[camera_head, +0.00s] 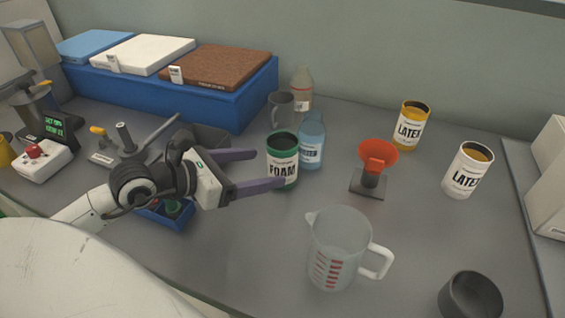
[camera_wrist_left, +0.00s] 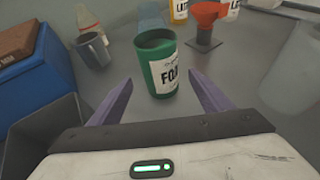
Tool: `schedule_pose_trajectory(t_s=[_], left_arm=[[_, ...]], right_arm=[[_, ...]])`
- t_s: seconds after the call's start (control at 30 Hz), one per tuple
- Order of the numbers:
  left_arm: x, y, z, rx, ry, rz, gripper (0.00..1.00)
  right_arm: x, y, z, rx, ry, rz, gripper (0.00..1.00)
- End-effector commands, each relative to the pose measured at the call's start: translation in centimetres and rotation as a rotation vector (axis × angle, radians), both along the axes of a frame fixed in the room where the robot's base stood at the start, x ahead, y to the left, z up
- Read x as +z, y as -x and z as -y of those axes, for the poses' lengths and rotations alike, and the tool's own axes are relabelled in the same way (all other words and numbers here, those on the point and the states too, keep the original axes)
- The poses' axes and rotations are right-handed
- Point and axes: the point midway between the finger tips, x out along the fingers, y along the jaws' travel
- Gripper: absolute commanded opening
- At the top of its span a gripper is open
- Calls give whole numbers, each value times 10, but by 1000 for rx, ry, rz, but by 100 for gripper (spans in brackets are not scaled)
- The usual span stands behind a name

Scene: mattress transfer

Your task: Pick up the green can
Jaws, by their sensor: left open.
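The green can (camera_head: 283,163) with a white FOAM label stands upright on the grey table in the head view. My left gripper (camera_head: 270,168) comes in from the left with its purple fingers spread, their tips close to the can's left side. In the left wrist view the green can (camera_wrist_left: 157,64) stands ahead of the two open fingers (camera_wrist_left: 162,88), roughly centred between them, its lower part reaching toward the gap. Whether a finger touches the can cannot be told. My right gripper is not in view.
A blue bottle (camera_head: 311,142) stands right behind the can, with a grey mug (camera_head: 281,110) behind it. A clear measuring jug (camera_head: 338,250) is in front on the right. A red funnel on a stand (camera_head: 377,157) and two LATEX cans (camera_head: 411,125) (camera_head: 467,170) are farther right.

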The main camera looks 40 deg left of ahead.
Motion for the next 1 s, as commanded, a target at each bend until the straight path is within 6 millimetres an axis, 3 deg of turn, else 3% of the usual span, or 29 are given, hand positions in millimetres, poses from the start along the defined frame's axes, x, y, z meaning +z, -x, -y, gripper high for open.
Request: schedule_pose_trajectory(t_s=[0.4, 0.73, 1.0], left_arm=[[-16, -41, 14, 0, 1, 3, 72], [-19, -45, 16, -1, 2, 1, 72], [-19, -45, 16, -1, 2, 1, 27]], right_arm=[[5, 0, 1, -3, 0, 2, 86], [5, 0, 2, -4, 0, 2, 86], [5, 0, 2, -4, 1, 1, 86]])
